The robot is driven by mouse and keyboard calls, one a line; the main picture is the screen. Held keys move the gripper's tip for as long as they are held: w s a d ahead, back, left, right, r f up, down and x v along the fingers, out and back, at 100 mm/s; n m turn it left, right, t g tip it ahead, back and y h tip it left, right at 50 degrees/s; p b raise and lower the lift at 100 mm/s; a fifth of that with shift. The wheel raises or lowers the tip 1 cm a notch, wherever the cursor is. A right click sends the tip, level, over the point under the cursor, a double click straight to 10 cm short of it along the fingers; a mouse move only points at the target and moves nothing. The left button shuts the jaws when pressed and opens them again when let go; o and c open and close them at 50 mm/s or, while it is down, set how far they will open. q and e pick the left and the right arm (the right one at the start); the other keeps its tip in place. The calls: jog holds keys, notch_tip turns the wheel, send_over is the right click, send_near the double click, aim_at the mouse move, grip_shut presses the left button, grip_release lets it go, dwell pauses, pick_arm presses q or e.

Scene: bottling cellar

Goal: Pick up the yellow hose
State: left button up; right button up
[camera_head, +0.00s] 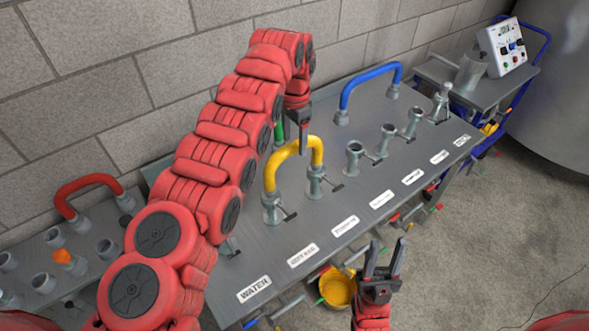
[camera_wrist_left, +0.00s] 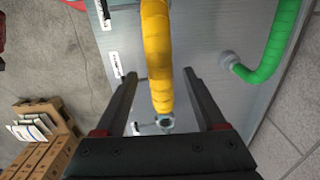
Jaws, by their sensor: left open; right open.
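The yellow hose (camera_head: 270,177) is an upright arch with its ends on two grey ports of the steel panel (camera_head: 365,195). My left gripper (camera_head: 303,145) reaches down over the top of the arch, open. In the left wrist view the yellow hose (camera_wrist_left: 158,60) runs between the two open fingers of the left gripper (camera_wrist_left: 160,74), with gaps on both sides. My left arm hides part of the panel. My right gripper (camera_head: 387,246) is open and empty, in front of the panel's near edge, away from the hose.
A green hose (camera_wrist_left: 275,45) stands beside the yellow one, mostly hidden in the head view. A blue hose (camera_head: 366,78) is further right, a red hose (camera_head: 84,184) at left. Bare ports line the panel. A yellow bucket (camera_head: 337,288) is below it; a cart (camera_head: 480,92) stands at back right.

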aim_at(294, 153)
pick_arm(q)
jog(key=shift+f, duration=0.2)
jog(key=shift+a+f+p, duration=0.1)
jog(key=shift+f+p, duration=0.35)
jog(key=shift+p, duration=0.1)
notch_tip(294, 153, down, 4)
jog(key=shift+r+p, duration=0.1)
jog(key=shift+p, duration=1)
jog(key=shift+f, duration=0.3)
grip_shut()
